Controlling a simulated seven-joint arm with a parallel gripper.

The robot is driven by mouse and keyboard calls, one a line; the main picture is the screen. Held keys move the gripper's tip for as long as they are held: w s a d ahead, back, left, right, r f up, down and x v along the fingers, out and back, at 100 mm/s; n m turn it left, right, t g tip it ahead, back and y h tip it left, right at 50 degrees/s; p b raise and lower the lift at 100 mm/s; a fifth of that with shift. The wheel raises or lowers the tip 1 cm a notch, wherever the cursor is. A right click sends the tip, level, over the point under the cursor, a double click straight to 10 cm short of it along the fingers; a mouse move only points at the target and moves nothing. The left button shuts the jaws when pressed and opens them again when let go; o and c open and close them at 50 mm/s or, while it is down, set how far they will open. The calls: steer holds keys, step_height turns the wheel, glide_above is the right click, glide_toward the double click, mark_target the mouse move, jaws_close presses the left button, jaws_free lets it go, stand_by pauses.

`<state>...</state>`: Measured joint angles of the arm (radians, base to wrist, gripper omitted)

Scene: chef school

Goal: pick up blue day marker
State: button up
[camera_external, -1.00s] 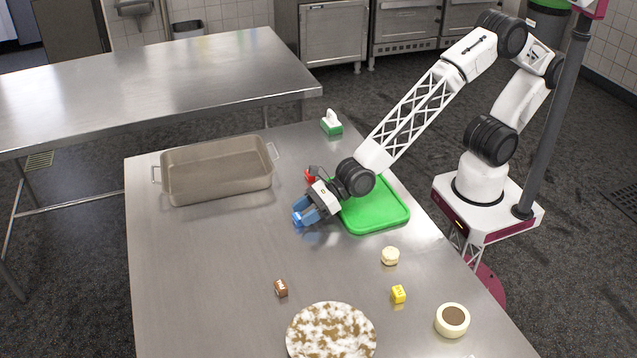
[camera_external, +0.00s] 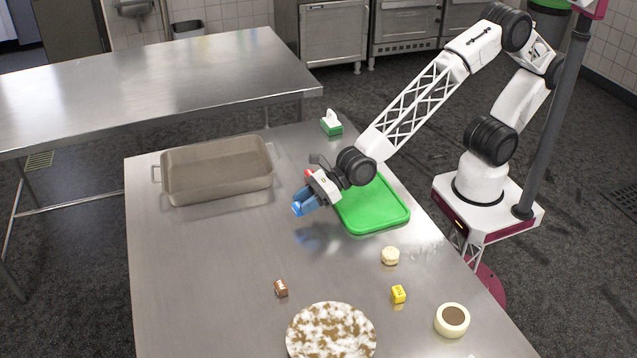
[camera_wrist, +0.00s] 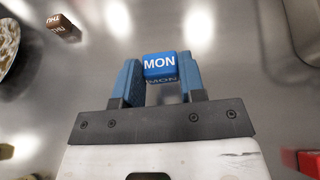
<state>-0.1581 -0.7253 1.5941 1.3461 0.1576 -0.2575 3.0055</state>
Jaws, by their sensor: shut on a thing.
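The blue day marker (camera_wrist: 160,65) reads "MON" in white letters in the wrist view. My gripper (camera_wrist: 160,75) is shut on it, with one blue finger on each side. In the external view the marker (camera_external: 297,208) shows at the tips of my gripper (camera_external: 303,203), to the left of the green cutting board. It appears held a little above the steel table.
A green board (camera_external: 378,213), a metal roasting pan (camera_external: 217,172) and a green-and-white brush-like object (camera_external: 331,124) are nearby. A brown marker (camera_external: 281,289), a yellow marker (camera_external: 398,294), a mottled plate (camera_external: 331,335) and a round cream container (camera_external: 452,321) stand toward the front. The middle table is clear.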

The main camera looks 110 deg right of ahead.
steer(key=s, duration=0.5)
steer(key=s+d, duration=0.1)
steer(key=s, duration=0.4)
steer(key=s+d+r, duration=0.1)
steer(key=s, duration=0.4)
steer(key=shift+s+d+r, duration=0.1)
steer(key=shift+s, duration=0.2)
stand_by(0.4)
